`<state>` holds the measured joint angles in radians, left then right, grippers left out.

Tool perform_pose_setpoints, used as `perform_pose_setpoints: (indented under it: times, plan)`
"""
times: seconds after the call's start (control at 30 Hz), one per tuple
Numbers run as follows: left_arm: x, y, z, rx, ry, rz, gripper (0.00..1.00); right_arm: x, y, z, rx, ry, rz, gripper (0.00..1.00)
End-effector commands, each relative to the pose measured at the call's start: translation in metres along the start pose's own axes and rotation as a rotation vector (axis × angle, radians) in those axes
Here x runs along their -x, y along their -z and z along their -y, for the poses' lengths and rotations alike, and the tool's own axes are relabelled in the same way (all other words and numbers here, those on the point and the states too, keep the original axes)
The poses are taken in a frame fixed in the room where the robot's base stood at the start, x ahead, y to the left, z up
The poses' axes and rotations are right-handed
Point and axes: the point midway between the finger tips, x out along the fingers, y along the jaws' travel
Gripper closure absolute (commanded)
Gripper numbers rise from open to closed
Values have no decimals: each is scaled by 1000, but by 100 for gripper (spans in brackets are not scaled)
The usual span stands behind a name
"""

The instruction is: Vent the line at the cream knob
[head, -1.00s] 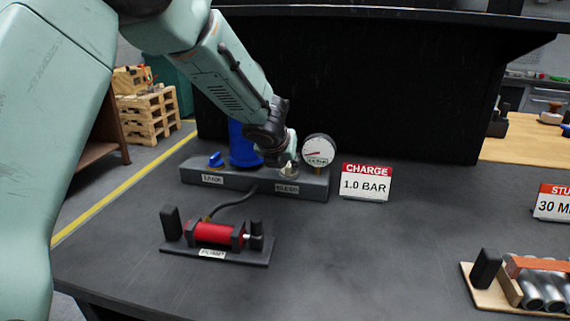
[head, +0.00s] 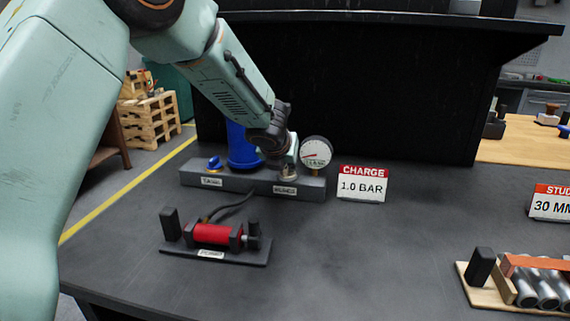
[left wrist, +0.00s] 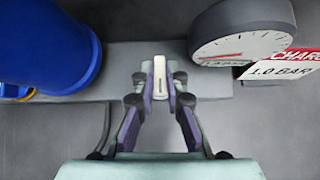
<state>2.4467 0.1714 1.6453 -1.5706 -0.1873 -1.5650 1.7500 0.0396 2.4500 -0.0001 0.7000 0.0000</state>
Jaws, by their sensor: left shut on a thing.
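The cream knob (left wrist: 159,82) shows in the left wrist view between the fingers of my left gripper (left wrist: 160,98), which is shut on it. In the head view my left gripper (head: 288,166) is at the right end of the grey manifold block (head: 255,185), and the knob is mostly hidden there. A round white gauge (head: 316,152) with a red needle stands just right of the gripper; it also shows in the left wrist view (left wrist: 240,40). Its numbers are too small to read. My right gripper is not in view.
A blue cylinder (head: 242,145) and a blue lever (head: 214,163) are on the block's left part. A red cylinder (head: 212,233) on a dark stand is in front, joined by a hose. A "CHARGE 1.0 BAR" sign (head: 362,184) stands right. The table's middle is clear.

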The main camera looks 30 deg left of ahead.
Motion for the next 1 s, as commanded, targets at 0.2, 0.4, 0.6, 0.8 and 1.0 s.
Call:
perform_pose_setpoints:
  times: [0.2, 0.4, 0.6, 0.8, 1.0]
  plan:
    - [0, 0, -2, 6, -11, 0, 100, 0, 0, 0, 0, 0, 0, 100]
    - [0, -1, 0, 50, -58, 1, 100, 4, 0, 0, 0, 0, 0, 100]
    - [1, -2, 2, 145, -156, 2, 100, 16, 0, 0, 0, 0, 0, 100]
    - [2, -4, 4, 262, -269, 1, 100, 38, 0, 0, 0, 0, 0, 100]
    - [2, -4, 5, 365, -371, 1, 100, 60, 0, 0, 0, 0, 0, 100]
